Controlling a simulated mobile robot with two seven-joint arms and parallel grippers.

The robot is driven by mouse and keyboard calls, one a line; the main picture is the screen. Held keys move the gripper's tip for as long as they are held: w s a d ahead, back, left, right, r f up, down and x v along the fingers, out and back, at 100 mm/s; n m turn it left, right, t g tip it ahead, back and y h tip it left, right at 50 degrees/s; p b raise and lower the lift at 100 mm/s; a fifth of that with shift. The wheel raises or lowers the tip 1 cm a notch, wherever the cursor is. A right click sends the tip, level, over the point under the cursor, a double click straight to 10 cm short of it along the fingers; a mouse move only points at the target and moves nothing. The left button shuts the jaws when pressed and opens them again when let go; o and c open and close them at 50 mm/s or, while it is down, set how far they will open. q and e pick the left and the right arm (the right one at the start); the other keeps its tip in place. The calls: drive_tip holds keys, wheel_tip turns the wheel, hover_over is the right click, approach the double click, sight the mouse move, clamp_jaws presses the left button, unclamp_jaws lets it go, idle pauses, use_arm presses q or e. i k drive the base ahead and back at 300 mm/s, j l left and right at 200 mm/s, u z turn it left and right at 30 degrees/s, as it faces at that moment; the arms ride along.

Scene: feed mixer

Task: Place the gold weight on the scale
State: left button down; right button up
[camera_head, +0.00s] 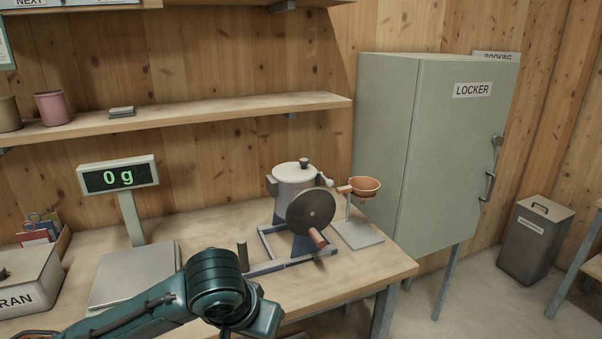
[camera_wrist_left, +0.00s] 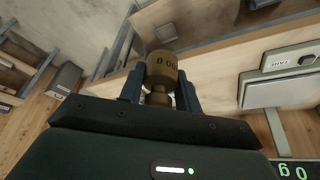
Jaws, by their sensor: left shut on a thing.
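The gold weight (camera_wrist_left: 162,68) is between the fingers of my left gripper (camera_wrist_left: 160,85) in the left wrist view. My left gripper is shut on it. The scale (camera_head: 135,275) has a flat grey plate, bare where visible, left of my wrist. Its raised display (camera_head: 118,177) reads 0 g. The scale also shows at the right of the left wrist view (camera_wrist_left: 285,88). My right gripper is not in view.
A box (camera_head: 25,283) is left of the scale. A green locker (camera_head: 430,150) stands beyond the bench.

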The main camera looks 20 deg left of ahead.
sight(123, 280)
drive_tip(key=i+j+u, duration=0.35)
drive_tip(key=i+u, duration=0.4)
drive_tip(key=i, duration=0.2)
